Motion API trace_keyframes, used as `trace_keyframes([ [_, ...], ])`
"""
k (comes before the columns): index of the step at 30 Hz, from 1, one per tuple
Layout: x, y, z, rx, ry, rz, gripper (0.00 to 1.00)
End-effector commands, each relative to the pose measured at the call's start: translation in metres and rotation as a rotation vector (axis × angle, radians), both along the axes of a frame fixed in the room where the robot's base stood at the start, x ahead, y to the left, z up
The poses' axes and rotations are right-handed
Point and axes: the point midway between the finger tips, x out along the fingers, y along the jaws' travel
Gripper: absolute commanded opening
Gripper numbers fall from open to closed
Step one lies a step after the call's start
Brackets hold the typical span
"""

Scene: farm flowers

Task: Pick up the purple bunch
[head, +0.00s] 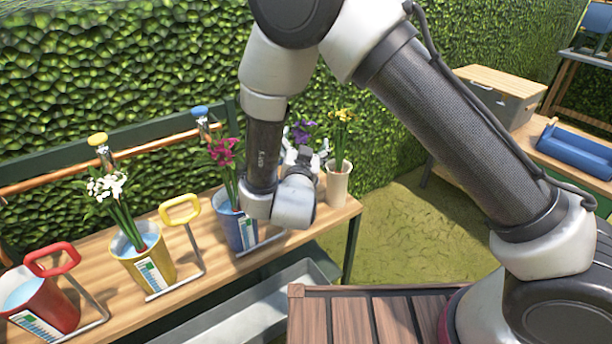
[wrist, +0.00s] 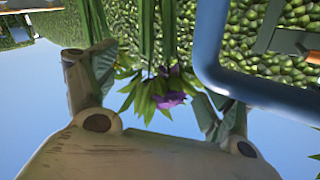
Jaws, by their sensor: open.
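The purple bunch (head: 301,132) shows its blooms just above my gripper (head: 304,158) in the head view; its lower stems are hidden behind my wrist. In the wrist view the purple blooms (wrist: 170,97) hang between the two fingers of my gripper (wrist: 160,85), among green leaves, with stems running to the top edge. The fingers are open, one on each side of the bunch. I cannot tell whether either finger touches it.
A blue bucket (head: 236,226) holds magenta flowers, and a yellow bucket (head: 148,262) white ones. A red bucket (head: 38,308) is at left. A blue handle (wrist: 210,60) crosses the wrist view.

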Motion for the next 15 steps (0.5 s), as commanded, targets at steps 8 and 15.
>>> trace_keyframes([
  [8,0.031,-0.005,-0.001,0.001,0.001,-0.001,0.84],
  [15,0.032,-0.005,-0.001,0.0,0.001,0.0,0.76],
])
